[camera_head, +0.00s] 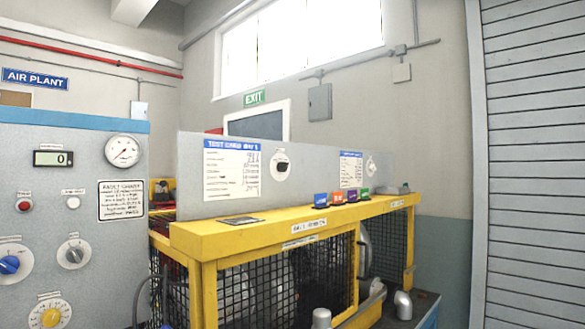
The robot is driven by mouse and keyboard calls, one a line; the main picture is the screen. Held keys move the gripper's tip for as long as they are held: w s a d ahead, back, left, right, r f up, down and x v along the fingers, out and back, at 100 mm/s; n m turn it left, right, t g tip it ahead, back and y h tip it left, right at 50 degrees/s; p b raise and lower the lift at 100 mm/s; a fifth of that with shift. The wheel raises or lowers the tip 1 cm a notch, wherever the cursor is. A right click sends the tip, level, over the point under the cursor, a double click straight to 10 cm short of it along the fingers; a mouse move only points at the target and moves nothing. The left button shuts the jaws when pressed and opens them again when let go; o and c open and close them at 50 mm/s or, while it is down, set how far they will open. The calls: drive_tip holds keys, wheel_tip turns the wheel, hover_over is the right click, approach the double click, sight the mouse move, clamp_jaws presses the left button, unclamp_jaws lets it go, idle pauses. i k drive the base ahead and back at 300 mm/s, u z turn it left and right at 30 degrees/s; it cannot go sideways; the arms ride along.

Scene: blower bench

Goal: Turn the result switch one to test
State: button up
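A grey upright panel (300,152) stands on the yellow bench. A black rotary switch on a white round plate (281,165) sits on it, just right of a card headed roughly "TEST CARD BAY 1" (232,170). A second, smaller-looking switch (371,167) sits farther along, right of another card (350,169). The labels and pointer settings of both switches are too small to read, so I cannot tell for sure which is result switch one. My gripper is not in view.
Several coloured blocks (338,198) line the yellow bench top (290,219), above a mesh cage (245,295). At left a grey cabinet carries a gauge (122,151), a display (53,158) and knobs, including a blue one (9,265). A shutter (530,160) closes the right side.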

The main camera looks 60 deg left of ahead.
sight(282, 166)
drive_tip(key=u, duration=0.4)
drive_tip(key=i, duration=0.7)
drive_tip(key=u, duration=0.65)
